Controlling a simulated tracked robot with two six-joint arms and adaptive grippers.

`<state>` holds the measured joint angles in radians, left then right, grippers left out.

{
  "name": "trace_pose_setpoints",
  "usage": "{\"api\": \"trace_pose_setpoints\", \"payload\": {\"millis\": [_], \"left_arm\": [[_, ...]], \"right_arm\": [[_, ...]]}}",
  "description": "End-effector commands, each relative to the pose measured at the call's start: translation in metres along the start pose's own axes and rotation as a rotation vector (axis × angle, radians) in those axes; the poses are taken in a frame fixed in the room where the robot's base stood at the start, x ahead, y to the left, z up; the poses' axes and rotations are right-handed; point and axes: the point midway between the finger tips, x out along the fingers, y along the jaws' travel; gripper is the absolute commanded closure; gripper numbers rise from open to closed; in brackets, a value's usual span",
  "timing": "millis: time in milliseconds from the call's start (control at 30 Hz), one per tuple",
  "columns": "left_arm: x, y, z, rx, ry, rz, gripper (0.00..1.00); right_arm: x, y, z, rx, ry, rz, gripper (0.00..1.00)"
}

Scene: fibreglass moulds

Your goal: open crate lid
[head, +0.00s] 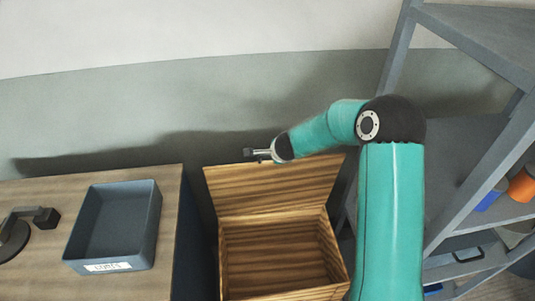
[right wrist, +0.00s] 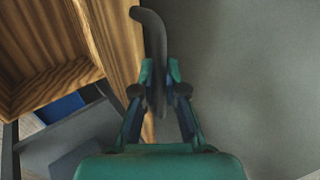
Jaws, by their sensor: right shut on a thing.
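The wooden crate (head: 336,262) stands on the floor in the middle of the head view, its inside empty as far as I see. Its lid (head: 275,197) is raised and stands up steeply at the back of the opening. My right gripper (head: 254,154) is at the lid's top edge. In the right wrist view my right gripper (right wrist: 160,78) is shut on a dark curved handle (right wrist: 151,32) along the lid's edge (right wrist: 122,45). The fingers partly hide the handle. My left gripper is not in view.
A table (head: 168,205) left of the crate bears a blue-grey labelled bin (head: 112,225) and a black tool-like object (head: 45,217). A grey shelf rack (head: 470,200) with blue and orange items stands at the right. A wall is behind.

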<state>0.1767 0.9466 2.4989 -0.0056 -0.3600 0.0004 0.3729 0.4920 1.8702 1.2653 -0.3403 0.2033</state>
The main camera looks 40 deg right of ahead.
Motion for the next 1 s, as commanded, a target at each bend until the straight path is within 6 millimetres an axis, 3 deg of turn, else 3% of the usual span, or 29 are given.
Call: {"api": "trace_pose_setpoints", "payload": {"millis": [67,533,567,700,1000], "left_arm": [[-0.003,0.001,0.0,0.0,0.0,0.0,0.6],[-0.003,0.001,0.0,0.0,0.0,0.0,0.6],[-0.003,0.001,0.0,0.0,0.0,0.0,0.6],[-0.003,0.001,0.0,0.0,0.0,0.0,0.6],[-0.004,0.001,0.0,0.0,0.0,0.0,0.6]], "right_arm": [[0.002,-0.002,-0.008,0.005,0.019,0.009,1.0],[0.005,-0.002,-0.001,-0.007,0.012,0.018,1.0],[0.005,-0.002,-0.001,-0.007,0.012,0.018,0.88],[0.005,-0.003,0.001,-0.007,0.009,0.018,0.64],[0.004,-0.003,0.004,-0.009,0.002,0.017,0.63]]}}
